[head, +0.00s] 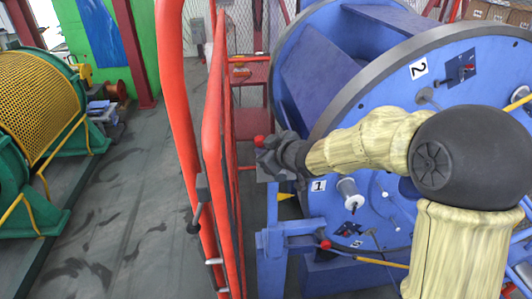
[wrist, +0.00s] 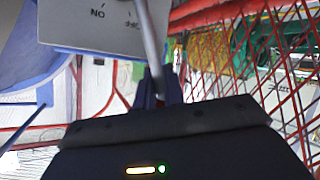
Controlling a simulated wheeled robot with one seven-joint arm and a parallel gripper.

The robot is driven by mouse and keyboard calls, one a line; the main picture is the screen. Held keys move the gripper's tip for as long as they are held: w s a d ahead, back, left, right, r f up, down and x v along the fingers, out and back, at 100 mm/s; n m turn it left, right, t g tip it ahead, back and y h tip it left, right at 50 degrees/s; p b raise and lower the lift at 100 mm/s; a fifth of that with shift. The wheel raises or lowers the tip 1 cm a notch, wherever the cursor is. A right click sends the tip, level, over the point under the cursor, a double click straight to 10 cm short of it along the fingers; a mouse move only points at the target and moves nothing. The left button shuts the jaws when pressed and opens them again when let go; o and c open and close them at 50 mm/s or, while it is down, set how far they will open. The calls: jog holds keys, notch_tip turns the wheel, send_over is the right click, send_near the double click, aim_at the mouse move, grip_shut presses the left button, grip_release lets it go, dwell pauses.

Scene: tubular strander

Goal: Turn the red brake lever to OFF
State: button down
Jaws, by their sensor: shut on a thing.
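The brake lever shows in the wrist view as a grey rod (wrist: 151,38) running down between my gripper's fingers (wrist: 160,90). The light label plate (wrist: 80,28) behind it carries ON and OFF, both upside down. The rod crosses the picture just right of the OFF mark (wrist: 132,24), with ON further left. In the head view my gripper (head: 268,158) is closed beside a red knob (head: 259,141), which appears to be the lever's end. The fingers and the arm hide most of the lever and its plate there.
Red guard rails (head: 212,150) stand just left of my gripper. The big blue strander wheel (head: 385,190) is behind and right of my arm. A second red knob (head: 325,244) sits on the blue frame below. Open floor (head: 130,200) lies left, before the green machine (head: 40,130).

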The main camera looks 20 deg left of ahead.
jog(key=shift+a, duration=0.15)
dwell(0.3)
jog(key=c, duration=1.8)
grip_release()
jog(key=shift+f, duration=0.1)
jog(key=shift+s+d+r, duration=0.25)
jog(key=shift+d, duration=0.1)
jog(key=p+v, duration=0.4)
jog(key=v, duration=1.2)
jog(key=shift+s+r, duration=0.1)
jog(key=shift+s, duration=0.15)
